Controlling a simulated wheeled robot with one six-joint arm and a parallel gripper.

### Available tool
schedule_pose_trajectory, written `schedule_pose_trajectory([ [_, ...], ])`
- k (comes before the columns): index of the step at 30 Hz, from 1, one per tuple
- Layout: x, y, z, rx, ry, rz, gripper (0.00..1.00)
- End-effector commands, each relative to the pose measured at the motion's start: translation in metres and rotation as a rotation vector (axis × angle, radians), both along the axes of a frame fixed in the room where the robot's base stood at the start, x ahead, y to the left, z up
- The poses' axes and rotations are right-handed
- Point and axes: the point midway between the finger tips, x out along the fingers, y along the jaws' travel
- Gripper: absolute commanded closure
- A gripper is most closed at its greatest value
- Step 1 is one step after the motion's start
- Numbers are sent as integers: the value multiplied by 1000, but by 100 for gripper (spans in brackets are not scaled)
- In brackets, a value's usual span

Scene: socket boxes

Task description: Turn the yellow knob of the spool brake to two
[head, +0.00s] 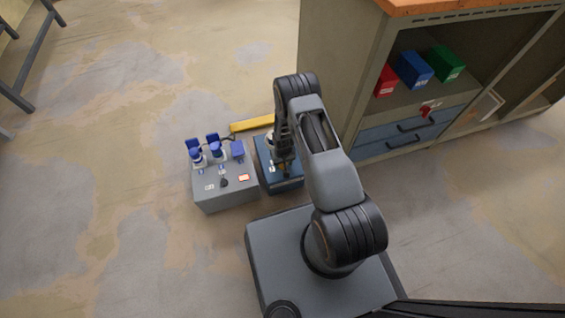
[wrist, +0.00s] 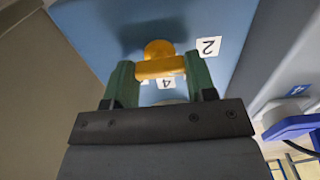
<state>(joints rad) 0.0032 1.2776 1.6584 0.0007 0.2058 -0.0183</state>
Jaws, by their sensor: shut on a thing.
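The yellow knob (wrist: 160,67) is on a blue panel (wrist: 200,20) in the wrist view. It has a rounded part and a straight grip bar. My gripper (wrist: 161,76) is shut on the bar, with one green finger at each end. A label reading 2 (wrist: 208,47) is to the right of the knob. A label reading 4 (wrist: 166,82) is just below the bar and partly covered. In the head view my gripper (head: 281,162) is down at the blue box (head: 285,187), and my arm hides part of it. Which number the knob points to I cannot tell.
A grey box (head: 226,196) with blue sockets and plugs stands close left of the blue box. A yellow bar (head: 251,124) lies behind. A cabinet (head: 335,75) with drawers and coloured boxes stands to the right. Open floor (head: 110,150) is at left.

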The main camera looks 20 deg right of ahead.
Motion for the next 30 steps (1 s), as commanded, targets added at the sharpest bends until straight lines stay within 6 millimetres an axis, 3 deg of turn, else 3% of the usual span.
schedule_pose_trajectory([
  [3,0,0,0,0,0,4,73],
  [4,0,0,0,0,0,4,48],
  [12,0,0,0,0,0,2,23],
  [22,1,0,8,0,-2,1,23],
  [30,1,0,59,0,-2,1,23],
])
